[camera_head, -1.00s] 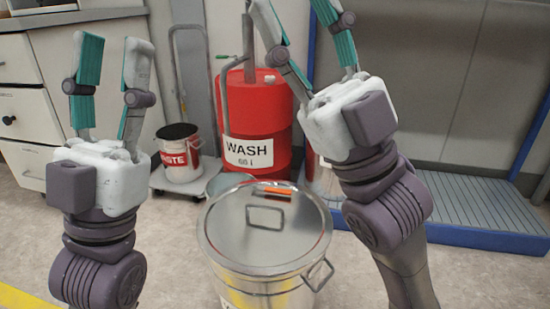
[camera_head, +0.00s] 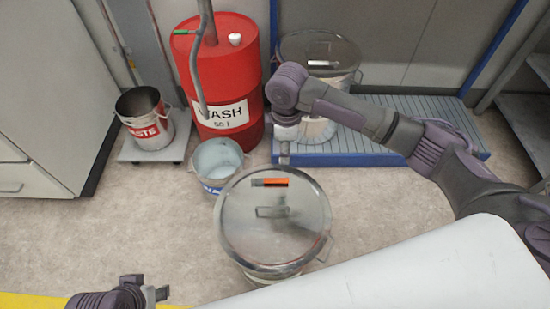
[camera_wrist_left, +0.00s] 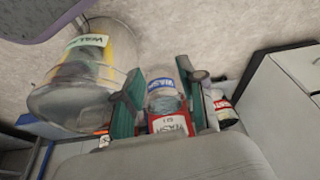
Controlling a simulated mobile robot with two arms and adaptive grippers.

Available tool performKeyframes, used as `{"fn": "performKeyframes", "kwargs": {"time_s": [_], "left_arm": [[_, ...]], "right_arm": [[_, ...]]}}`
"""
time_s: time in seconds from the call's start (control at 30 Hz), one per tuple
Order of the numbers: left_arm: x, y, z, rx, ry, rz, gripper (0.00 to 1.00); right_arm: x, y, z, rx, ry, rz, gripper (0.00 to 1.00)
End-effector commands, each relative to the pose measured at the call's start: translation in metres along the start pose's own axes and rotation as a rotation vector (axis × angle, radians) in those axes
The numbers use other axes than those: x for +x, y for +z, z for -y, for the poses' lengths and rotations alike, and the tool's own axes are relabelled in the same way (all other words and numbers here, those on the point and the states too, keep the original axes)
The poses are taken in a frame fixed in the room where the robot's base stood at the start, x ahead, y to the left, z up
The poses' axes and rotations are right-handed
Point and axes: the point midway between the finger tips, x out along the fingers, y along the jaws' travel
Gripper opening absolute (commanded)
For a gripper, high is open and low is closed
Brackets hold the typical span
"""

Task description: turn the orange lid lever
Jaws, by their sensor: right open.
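The orange lid lever (camera_head: 270,182) lies flat near the far rim of the round metal lid (camera_head: 245,228) on the steel pot. A dark loop handle (camera_head: 272,212) stands at the lid's middle. My right gripper (camera_head: 284,157) points down just beyond the lid's far edge, behind the lever; it is seen edge-on and holds nothing visible. Contact cannot be told. My left gripper is low at the left in the head view, mostly cut off; in the left wrist view its teal fingers (camera_wrist_left: 158,103) are apart, with nothing held between them. The pot (camera_wrist_left: 75,95) shows there too, blurred.
A blue-labelled pail (camera_head: 217,163) stands beside the pot. Behind are a red WASH drum (camera_head: 228,60) with a pipe and a waste bucket (camera_head: 146,122) on a trolley. Another lidded pot (camera_head: 330,50) is on the blue-edged platform (camera_head: 385,150). Floor left of the pot is clear.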

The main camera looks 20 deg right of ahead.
Motion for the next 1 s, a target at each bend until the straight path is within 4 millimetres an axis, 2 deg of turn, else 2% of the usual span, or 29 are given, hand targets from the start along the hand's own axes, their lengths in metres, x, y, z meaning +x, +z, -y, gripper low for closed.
{"fn": "performKeyframes", "kwargs": {"time_s": [0.13, 0.23, 0.57, 0.8, 1.0], "left_arm": [[0.008, -0.001, -0.001, 0.001, 0.001, -0.014, 0.40], [0.013, -0.008, -0.002, 0.002, 0.002, -0.054, 0.40], [0.011, -0.082, -0.011, 0.013, 0.021, -0.408, 0.40], [-0.006, -0.131, -0.018, 0.017, 0.037, -0.676, 0.40], [-0.026, -0.160, -0.024, 0.019, 0.049, -0.862, 0.40]], "right_arm": [[0.019, 0.002, 0.001, 0.000, -0.007, 0.006, 0.44], [0.035, 0.002, 0.001, 0.000, -0.004, 0.006, 0.44], [0.077, 0.001, 0.001, 0.000, -0.003, 0.003, 0.44], [0.107, 0.001, 0.001, 0.000, -0.001, 0.004, 0.44], [0.128, 0.001, 0.001, -0.001, -0.002, 0.003, 0.44]]}}
